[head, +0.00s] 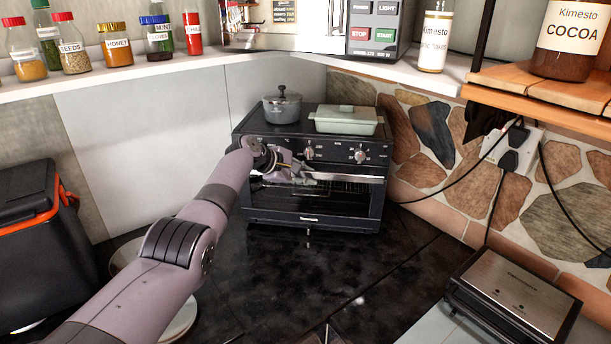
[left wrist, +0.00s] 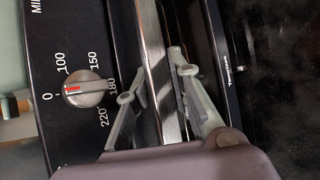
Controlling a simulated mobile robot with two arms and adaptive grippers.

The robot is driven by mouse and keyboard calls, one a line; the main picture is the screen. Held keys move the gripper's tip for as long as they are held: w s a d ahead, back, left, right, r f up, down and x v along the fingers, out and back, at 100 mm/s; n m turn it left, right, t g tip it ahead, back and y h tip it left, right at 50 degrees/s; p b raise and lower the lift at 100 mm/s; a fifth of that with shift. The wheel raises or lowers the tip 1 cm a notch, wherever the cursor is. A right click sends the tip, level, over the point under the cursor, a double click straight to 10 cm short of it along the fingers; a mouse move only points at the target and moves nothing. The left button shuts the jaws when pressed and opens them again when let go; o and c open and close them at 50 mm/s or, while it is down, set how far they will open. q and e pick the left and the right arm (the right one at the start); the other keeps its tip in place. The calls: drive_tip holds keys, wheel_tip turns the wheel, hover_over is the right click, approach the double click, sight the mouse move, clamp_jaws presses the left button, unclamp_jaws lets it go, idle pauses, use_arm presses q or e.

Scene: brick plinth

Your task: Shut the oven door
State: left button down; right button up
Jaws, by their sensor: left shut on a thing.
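The black oven (head: 312,214) stands in the corner on the dark counter, with dials on its upper front panel. Its door is upright, or nearly so, below that panel; I cannot tell whether a small gap is left. The silver door handle (head: 345,178) runs across the door's top. My left gripper (head: 300,180) is at the left part of the handle. In the left wrist view its fingers (left wrist: 160,75) lie on both sides of the handle bar (left wrist: 160,95), closed on it. A dial (left wrist: 88,88) is close beside one finger. My right gripper is not in view.
A grey pot (head: 282,108) and a pale green lidded dish (head: 346,121) stand on the oven. A metal-topped appliance (head: 515,292) is at the front right, and a black box with an orange rim (head: 38,225) is at left. The counter before the oven is clear.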

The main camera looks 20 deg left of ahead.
use_arm(q)
drive_tip(key=shift+w+r, duration=0.1)
drive_tip(key=shift+r, duration=0.1)
drive_tip(key=c, duration=2)
unclamp_jaws()
drive_tip(key=shift+v, duration=0.75)
drive_tip(key=v, duration=1)
drive_tip(key=shift+s, duration=0.3)
drive_tip(key=shift+f, duration=0.15)
